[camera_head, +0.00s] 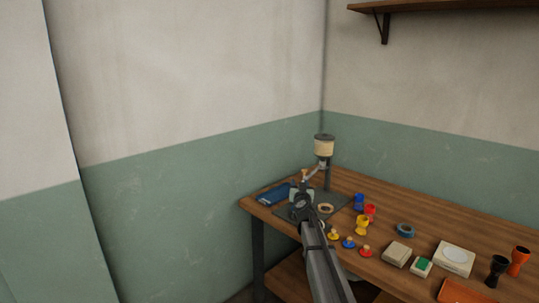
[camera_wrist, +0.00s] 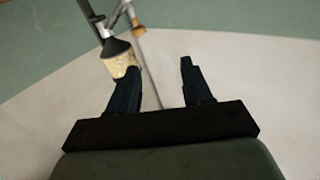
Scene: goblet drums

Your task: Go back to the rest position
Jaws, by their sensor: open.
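My gripper (camera_head: 303,194) is over the left end of the table in the head view, near the stand. In the wrist view its two dark fingers (camera_wrist: 159,66) are spread apart with nothing between them. A cream goblet-shaped piece with a dark band (camera_wrist: 120,62) shows beside the left finger in the wrist view; whether they touch is unclear. In the head view a cream drum (camera_head: 324,147) sits high on a grey stand at the table's back corner. Small goblets in blue (camera_head: 359,201), red (camera_head: 370,211) and yellow (camera_head: 361,225) stand right of the gripper.
The wooden table (camera_head: 440,229) stands against the walls. A blue flat item (camera_head: 275,194) lies at its left end. A blue tape roll (camera_head: 405,230), pale boxes (camera_head: 454,260), and black (camera_head: 497,270) and orange (camera_head: 520,260) goblets are right. A shelf (camera_head: 450,6) is above.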

